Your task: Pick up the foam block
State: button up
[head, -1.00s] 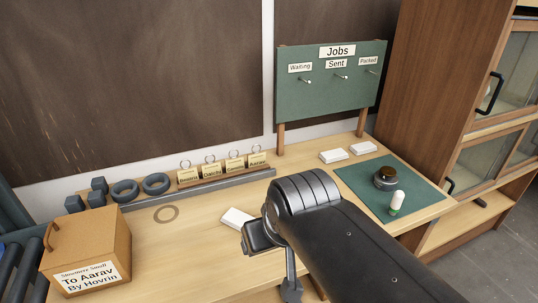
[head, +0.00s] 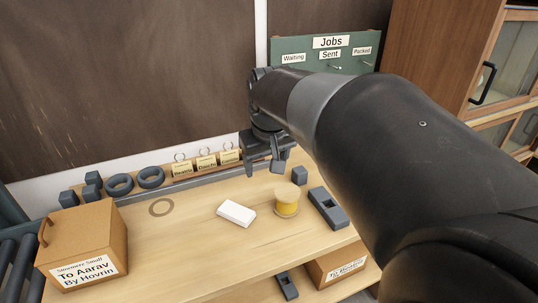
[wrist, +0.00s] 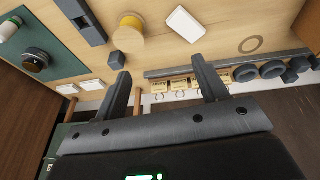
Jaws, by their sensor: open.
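A flat white block (head: 236,213), which looks like the foam block, lies on the middle of the wooden bench. It also shows at the top of the wrist view (wrist: 185,24). My gripper (head: 264,168) is open and empty, raised above the back of the bench, behind the white block and apart from it. In the wrist view, nothing is between the two spread fingers (wrist: 160,75). Two similar white pieces (wrist: 93,84) lie near the green mat. The arm hides that part of the bench in the head view.
A yellow spool (head: 287,203), a small grey cube (head: 299,175) and a slotted grey block (head: 328,208) stand right of the white block. Tagged holders (head: 205,163) and grey rings (head: 150,177) line the back. A labelled box (head: 82,245) stands left. The front middle is clear.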

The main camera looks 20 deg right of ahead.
jog(key=w+d+f+g, duration=0.2)
jog(key=w+d+f, duration=0.2)
jog(key=w+d, duration=0.6)
jog(key=g, duration=0.1)
send_over(300, 169)
jog(key=shift+y, duration=0.4)
jog(key=f, duration=1)
jog(key=shift+a+f, duration=0.2)
jog(key=shift+a, duration=0.05)
jog(key=shift+d+f, duration=0.15)
jog(key=shift+f, duration=0.15)
notch_tip(300, 169, down, 10)
jog(key=shift+s+f, duration=0.1)
jog(key=shift+f, duration=0.15)
jog(key=shift+c, duration=0.6)
jog(key=c, duration=0.9)
